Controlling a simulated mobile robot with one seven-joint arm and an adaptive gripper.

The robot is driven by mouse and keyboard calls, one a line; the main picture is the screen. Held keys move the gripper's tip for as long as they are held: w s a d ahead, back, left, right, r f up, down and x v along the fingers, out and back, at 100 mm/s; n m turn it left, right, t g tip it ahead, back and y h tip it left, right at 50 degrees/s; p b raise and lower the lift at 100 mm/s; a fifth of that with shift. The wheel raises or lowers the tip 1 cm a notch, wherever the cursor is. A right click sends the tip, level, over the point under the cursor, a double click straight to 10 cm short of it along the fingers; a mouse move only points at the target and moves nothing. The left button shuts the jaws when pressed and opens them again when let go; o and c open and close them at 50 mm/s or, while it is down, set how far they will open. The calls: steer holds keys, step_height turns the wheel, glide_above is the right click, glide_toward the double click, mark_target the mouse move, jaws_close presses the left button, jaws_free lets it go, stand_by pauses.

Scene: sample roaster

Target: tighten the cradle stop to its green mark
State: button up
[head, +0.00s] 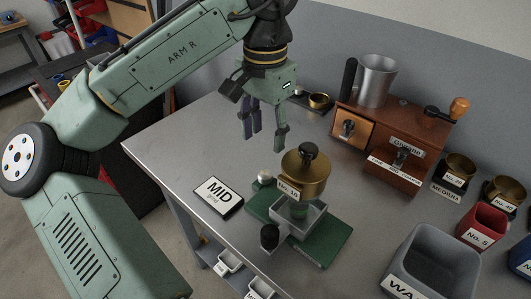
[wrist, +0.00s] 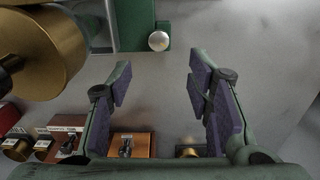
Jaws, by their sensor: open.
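A green cradle base (head: 325,246) stands on the bench and carries a brass drum (head: 305,178) labelled No. 19 with a black top knob. A silver ball knob (head: 264,176) sits at the base's left corner, and a black knob (head: 269,237) at its front. I cannot tell which of these is the cradle stop; no green mark can be made out. In the wrist view the silver ball knob (wrist: 159,41) lies beyond the fingertips, with the brass drum (wrist: 40,52) at the left. My gripper (head: 264,143) is open and empty, above and behind the cradle, touching nothing.
A wooden grinder box (head: 392,178) with knobs, a crank and a metal cup (head: 376,82) stands behind right. A grey bin (head: 433,262) and a red No. 5 cup (head: 482,228) are at the right. A MID card (head: 218,196) lies left. The bench's far left is clear.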

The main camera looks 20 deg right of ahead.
mark_target(265, 174)
step_height(265, 174, down, 11)
steer(key=shift+s+r, duration=0.15)
steer(key=shift+r, duration=0.05)
steer(key=shift+c, duration=0.3)
jaws_close()
stand_by(0.4)
